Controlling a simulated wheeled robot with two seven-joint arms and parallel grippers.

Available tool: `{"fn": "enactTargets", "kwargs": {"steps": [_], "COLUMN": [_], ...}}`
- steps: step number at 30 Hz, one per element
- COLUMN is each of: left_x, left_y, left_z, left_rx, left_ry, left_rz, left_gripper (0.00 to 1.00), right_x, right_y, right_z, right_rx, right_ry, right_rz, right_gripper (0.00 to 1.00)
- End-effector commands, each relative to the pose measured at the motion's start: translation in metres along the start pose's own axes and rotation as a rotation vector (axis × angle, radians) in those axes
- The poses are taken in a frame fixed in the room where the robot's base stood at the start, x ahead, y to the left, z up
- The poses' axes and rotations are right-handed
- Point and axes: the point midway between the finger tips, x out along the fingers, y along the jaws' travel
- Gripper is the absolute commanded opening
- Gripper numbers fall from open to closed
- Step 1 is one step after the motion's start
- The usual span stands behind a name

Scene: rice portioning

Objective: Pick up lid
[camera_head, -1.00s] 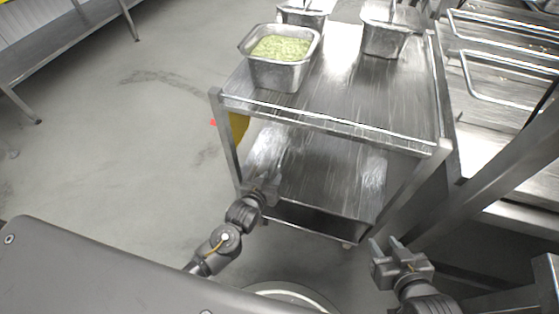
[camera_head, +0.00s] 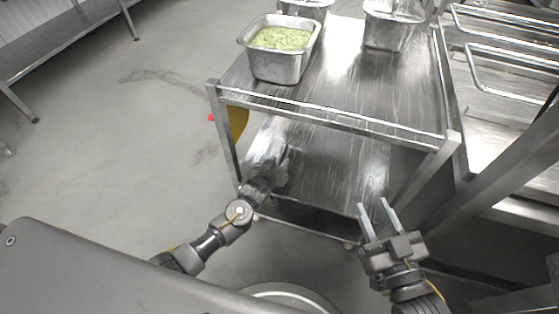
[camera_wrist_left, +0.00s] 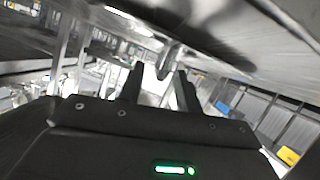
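I cannot make out a lid in either view. A steel pan (camera_head: 281,66) of green food stands uncovered at the near left of the steel cart's top shelf (camera_head: 330,95). My left gripper (camera_head: 280,162) is at the left part of the cart's lower shelf (camera_head: 335,185), below the top shelf's level. In the left wrist view its two dark fingers (camera_wrist_left: 158,86) stand apart, with a grey metal part showing beyond them. My right gripper (camera_head: 376,207) is open and empty, in front of the cart's lower right side.
Another pan (camera_head: 392,30) stands at the back right of the top shelf, and one more (camera_head: 305,8) at the back left, cut off by the frame. Steel racks (camera_head: 505,60) flank the cart on the right. The floor (camera_head: 110,150) at left is clear.

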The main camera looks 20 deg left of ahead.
Motion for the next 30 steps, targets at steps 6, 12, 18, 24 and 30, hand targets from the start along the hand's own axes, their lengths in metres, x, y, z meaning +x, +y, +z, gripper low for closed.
{"fn": "enactTargets", "kwargs": {"steps": [6, 12, 18, 24, 30], "left_x": [0.0025, 0.0022, 0.0021, 0.0021, 0.0012], "left_y": [0.0005, 0.0, -0.0004, -0.0003, 0.0002], "left_z": [-0.0008, -0.0006, -0.0006, -0.0013, -0.0036], "left_rx": [0.0, 0.0, 0.0, -0.001, -0.001], "left_ry": [0.001, 0.001, 0.001, 0.002, 0.002], "left_rz": [0.001, 0.0, -0.001, -0.001, -0.001], "left_gripper": [0.34, 0.19, 0.0, 0.0, 0.0], "right_x": [0.0003, 0.0002, 0.0002, 0.0002, 0.0002], "right_y": [-0.0018, -0.0017, -0.0015, -0.0014, -0.0009], "right_z": [-0.0039, -0.0036, -0.0034, -0.0034, -0.0033], "right_rx": [0.0, 0.0, 0.0, 0.0, 0.0], "right_ry": [0.022, 0.021, 0.02, 0.02, 0.013], "right_rz": [-0.006, -0.005, -0.005, -0.004, -0.003], "right_gripper": [0.36, 0.36, 0.36, 0.36, 0.36]}}
